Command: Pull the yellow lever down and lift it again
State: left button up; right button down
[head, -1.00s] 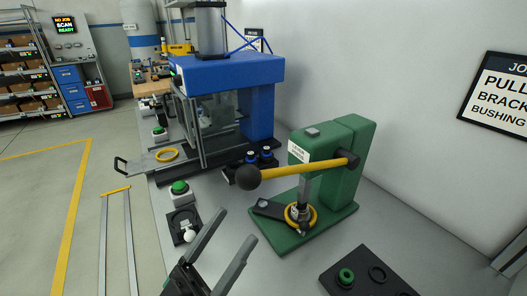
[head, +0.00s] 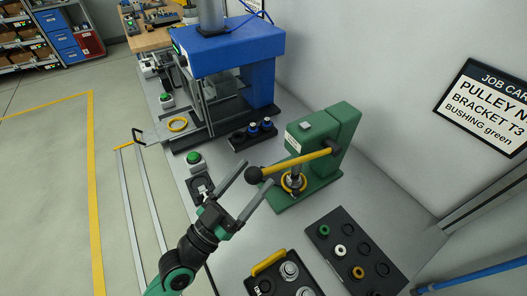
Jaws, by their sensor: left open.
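The lever runs nearly level, with the knob end slightly lower than the pivot. A yellow ring (head: 293,184) sits under the press ram. My left gripper (head: 256,178) is open, its two grey fingers pointing up and right toward the knob. The knob appears between or just beyond the fingertips; I cannot tell whether they touch it. My right gripper is not in view.
A blue press (head: 238,50) stands behind on the bench. A black tray (head: 330,236) with coloured bushings and another black tray with a yellow handle (head: 268,263) lie in front. A green button box (head: 195,160) is left of the lever. The wall is at right.

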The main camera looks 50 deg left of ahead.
pick_arm(q)
jog(key=p+x, duration=0.1)
jog(key=x, duration=0.3)
jog(key=shift+w, duration=0.2)
grip_shut()
dwell(1.2)
